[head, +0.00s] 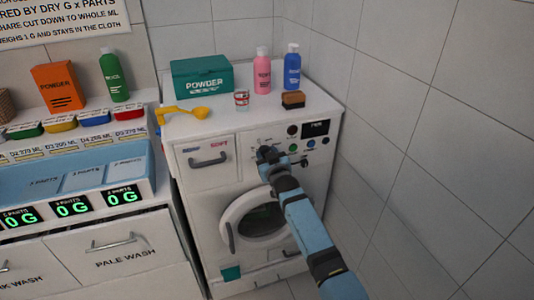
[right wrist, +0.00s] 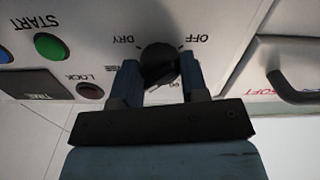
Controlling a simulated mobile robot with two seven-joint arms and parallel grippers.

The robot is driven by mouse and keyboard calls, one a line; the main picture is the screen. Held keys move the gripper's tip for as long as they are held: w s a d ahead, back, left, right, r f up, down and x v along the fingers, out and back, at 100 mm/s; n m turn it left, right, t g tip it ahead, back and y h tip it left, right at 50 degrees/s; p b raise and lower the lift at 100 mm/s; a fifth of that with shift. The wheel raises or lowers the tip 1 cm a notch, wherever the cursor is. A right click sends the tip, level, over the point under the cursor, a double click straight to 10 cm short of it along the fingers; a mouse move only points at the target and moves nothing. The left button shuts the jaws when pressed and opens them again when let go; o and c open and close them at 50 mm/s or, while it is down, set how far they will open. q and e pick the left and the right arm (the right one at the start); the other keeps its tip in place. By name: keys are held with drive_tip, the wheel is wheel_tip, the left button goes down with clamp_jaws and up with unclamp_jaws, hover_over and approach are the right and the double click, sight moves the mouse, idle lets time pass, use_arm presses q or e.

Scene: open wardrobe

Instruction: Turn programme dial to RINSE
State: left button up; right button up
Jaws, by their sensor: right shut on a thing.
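The programme dial (right wrist: 158,56) is a round black knob on the white front panel of the washing machine (head: 205,180). In the right wrist view the panel appears upside down. My right gripper (right wrist: 161,74) is shut on the dial, one finger on each side; in the head view the gripper (head: 267,155) covers the dial. OFF and DRY labels show around the knob. Another label ending in "SE" is partly hidden by a finger, and a further one is cut off between the fingers. I cannot tell where the dial points. My left gripper is not in view.
A green START button (right wrist: 49,46), a LOCK light (right wrist: 90,90) and a dark display (head: 316,129) sit near the dial. The drawer handle (head: 209,160) sticks out to the left. Bottles, a powder box (head: 203,77) and a yellow scoop (head: 185,113) stand on top.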

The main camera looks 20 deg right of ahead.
drive_tip(key=m, duration=0.2)
drive_tip(key=shift+m+p, duration=0.3)
drive_tip(key=shift+m, duration=1.6)
drive_tip(key=o, duration=0.9)
drive_tip(key=shift+p, duration=0.35)
